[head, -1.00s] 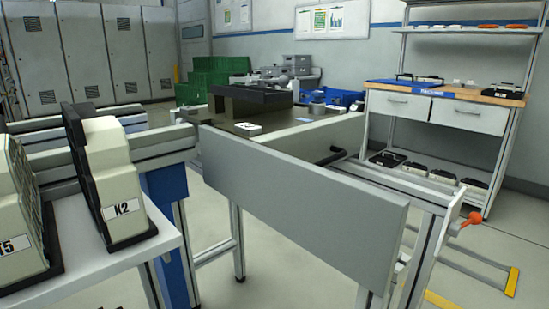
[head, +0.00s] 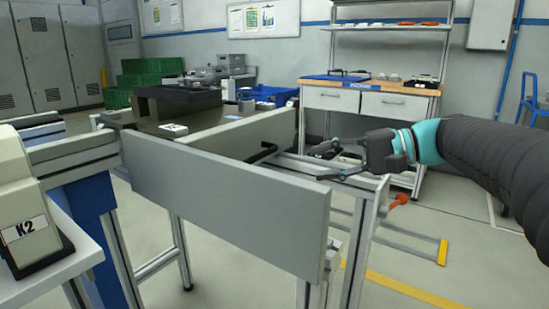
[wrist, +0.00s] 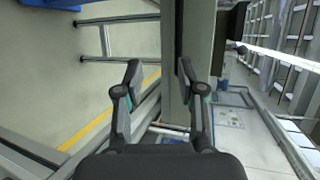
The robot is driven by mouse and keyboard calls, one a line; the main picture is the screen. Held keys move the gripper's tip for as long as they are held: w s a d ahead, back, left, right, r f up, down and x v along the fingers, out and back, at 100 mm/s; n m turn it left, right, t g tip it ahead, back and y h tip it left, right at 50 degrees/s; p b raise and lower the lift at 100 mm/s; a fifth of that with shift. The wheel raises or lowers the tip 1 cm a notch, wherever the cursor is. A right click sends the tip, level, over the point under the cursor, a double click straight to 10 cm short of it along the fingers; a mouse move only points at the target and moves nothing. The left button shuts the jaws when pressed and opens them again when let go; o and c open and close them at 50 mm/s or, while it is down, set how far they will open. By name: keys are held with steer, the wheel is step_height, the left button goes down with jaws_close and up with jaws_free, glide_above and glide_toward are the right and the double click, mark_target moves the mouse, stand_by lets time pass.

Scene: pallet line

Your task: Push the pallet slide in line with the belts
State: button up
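The pallet slide (head: 220,205) shows in the head view as a long light-grey panel, with a black handle (head: 263,153) behind its upper right part. It sits on a metal frame with rails (head: 372,182) running to the right. The belts' frame (head: 75,153) lies at the left and meets the slide's left end; I cannot tell how closely they line up. My gripper (head: 318,163) is open and empty, right of the handle and above the rails, apart from the handle in the picture. In the wrist view its fingers (wrist: 159,72) are spread, with a grey frame bar (wrist: 173,50) beyond them.
A red-orange knob (head: 398,200) sits at the frame's right end. A white table (head: 35,285) with a K2 unit (head: 22,215) is at the lower left. A workbench (head: 385,90) stands behind my gripper. Yellow floor marking (head: 415,290) and open floor lie at the lower right.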

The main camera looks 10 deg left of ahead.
mark_target(262, 156)
steer(key=shift+y, duration=0.5)
steer(key=a, duration=0.4)
steer(key=w+a, duration=0.1)
steer(key=a, duration=0.8)
steer(key=shift+w+a+f, duration=0.2)
steer(key=shift+a+f, duration=0.1)
steer(key=shift+f, duration=0.1)
jaws_close()
